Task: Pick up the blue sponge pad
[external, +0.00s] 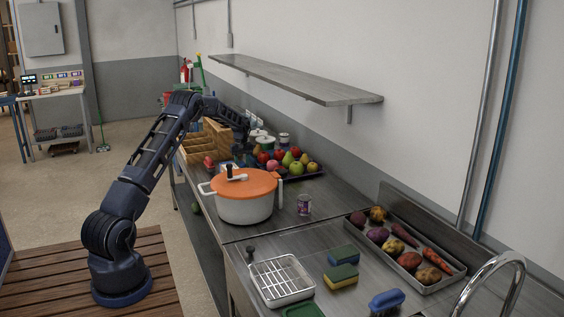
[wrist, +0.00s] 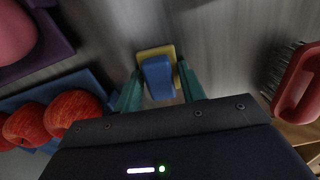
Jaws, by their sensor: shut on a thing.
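In the wrist view, a blue sponge pad (wrist: 158,78) with a yellow layer lies between the two teal fingers of my gripper (wrist: 160,72). The fingers are shut on its sides. Grey metal counter shows beyond it; I cannot tell whether the pad touches the counter. In the external view my gripper (external: 243,152) is at the far part of the counter, behind the white pot, and the pad it holds is too hidden there to make out.
Red apples (wrist: 52,112) on a blue tray lie left of my gripper, and a red-handled brush (wrist: 298,85) lies right. A white pot (external: 245,207) with an orange lid stands nearer. Other sponges (external: 342,276) and a vegetable tray (external: 437,288) are at the front. A shelf (external: 300,82) hangs above.

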